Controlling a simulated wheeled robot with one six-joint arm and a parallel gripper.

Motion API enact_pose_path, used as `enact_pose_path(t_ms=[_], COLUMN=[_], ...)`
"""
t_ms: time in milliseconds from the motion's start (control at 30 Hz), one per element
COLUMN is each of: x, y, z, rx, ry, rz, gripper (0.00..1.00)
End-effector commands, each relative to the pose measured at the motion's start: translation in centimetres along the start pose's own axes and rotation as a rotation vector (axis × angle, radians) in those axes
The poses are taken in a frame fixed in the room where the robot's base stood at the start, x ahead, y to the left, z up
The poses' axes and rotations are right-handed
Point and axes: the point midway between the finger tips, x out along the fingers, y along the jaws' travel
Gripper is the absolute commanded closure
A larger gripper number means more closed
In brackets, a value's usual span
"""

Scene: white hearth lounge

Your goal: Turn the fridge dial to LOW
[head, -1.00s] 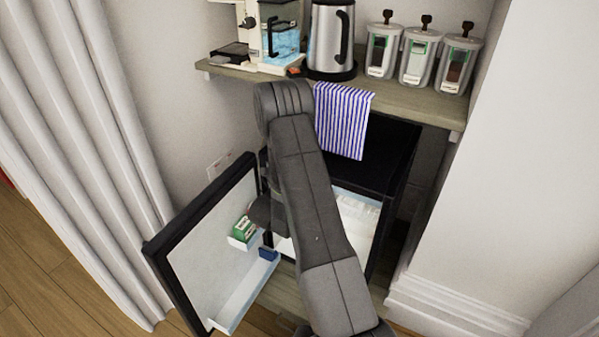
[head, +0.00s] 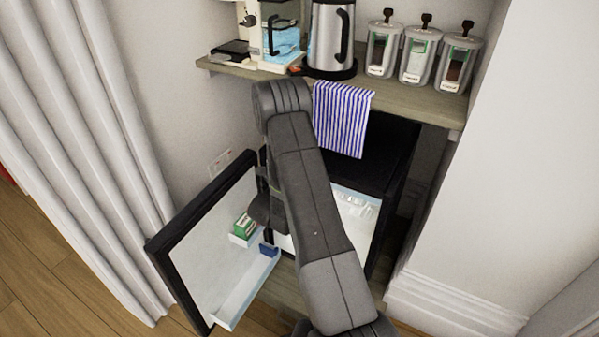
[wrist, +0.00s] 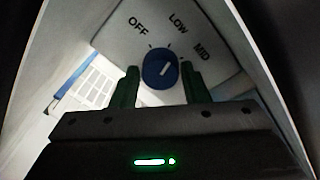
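The blue fridge dial (wrist: 160,69) sits on a white panel (wrist: 222,62) marked OFF, LOW and MID in the wrist view. Its short white pointer line slants to the upper right, towards the side with LOW and MID; its exact setting is hard to tell. My gripper (wrist: 159,76) has one green finger on each side of the dial, with narrow gaps showing, so it looks open around it. In the head view the black fridge (head: 385,160) stands open under the shelf. My arm hides the dial and most of my gripper there.
The wooden shelf (head: 415,101) above holds a kettle (head: 330,38), a coffee machine and jars. A striped cloth (head: 341,118) hangs from it.

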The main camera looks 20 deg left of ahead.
Motion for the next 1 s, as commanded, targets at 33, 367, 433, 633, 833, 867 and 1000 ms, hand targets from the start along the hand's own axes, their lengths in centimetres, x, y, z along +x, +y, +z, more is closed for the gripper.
enact_pose_path(t_ms=[33,367,433,633,833,867,1000], x=[0.0,-0.1,-0.5,-3.7,-8.5,-9.1,-11.5], y=[0.0,0.0,0.0,-0.1,0.0,-0.1,-0.1], z=[0.0,0.0,0.1,0.2,0.2,0.2,0.1], rx=[0.000,0.001,0.000,-0.003,-0.003,-0.004,-0.003], ry=[0.000,-0.001,-0.001,-0.003,-0.004,-0.003,-0.003], rz=[0.000,-0.001,0.000,0.003,0.004,0.003,0.002], gripper=[0.48,0.42,0.42,0.42,0.42,0.42,0.42])
